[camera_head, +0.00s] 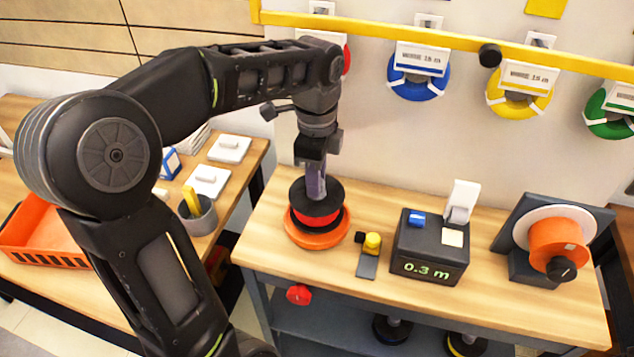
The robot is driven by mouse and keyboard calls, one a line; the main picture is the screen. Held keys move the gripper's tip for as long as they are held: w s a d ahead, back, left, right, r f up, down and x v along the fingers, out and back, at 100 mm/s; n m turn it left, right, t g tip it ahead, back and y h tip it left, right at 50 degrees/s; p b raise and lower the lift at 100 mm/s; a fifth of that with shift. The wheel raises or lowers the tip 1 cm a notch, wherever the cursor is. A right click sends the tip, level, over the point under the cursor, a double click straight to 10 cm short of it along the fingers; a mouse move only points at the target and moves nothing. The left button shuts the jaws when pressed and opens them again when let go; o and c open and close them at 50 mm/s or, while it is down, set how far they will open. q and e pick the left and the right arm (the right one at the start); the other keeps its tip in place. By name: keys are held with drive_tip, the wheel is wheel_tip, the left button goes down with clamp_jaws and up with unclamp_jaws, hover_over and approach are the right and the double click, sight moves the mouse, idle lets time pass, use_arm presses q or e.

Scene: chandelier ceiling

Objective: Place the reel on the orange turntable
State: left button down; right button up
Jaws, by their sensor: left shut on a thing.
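The reel (317,214) has black flanges and red wire wound between them. It sits upright over the orange turntable (303,239), which shows as an orange rim beneath it. From this angle I cannot tell whether the reel rests fully on the turntable or hangs just above it. My left gripper (316,186) points down from above, shut on the reel at its centre. The fingertips and the reel's hub are partly hidden. My right gripper is not in view.
Right of the turntable are a small yellow-knobbed device (371,246), a black box reading 0.3 m (428,266) and a tilted stand with an orange drum (556,243). Wire coils hang on the wall behind. An orange crate (40,237) and a grey cup (199,217) stand left.

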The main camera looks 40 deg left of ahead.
use_arm(q)
drive_tip(key=shift+f, duration=0.7)
drive_tip(key=shift+w+a+f+p, duration=0.1)
drive_tip(key=shift+w+f+p, duration=0.05)
drive_tip(key=shift+f+p, duration=0.15)
drive_tip(key=shift+w+f, duration=0.1)
drive_tip(key=shift+f, duration=0.05)
drive_tip(key=shift+f, duration=0.2)
drive_tip(key=c, duration=1.1)
unclamp_jaws()
drive_tip(key=shift+c, duration=0.2)
drive_tip(key=shift+r, duration=0.15)
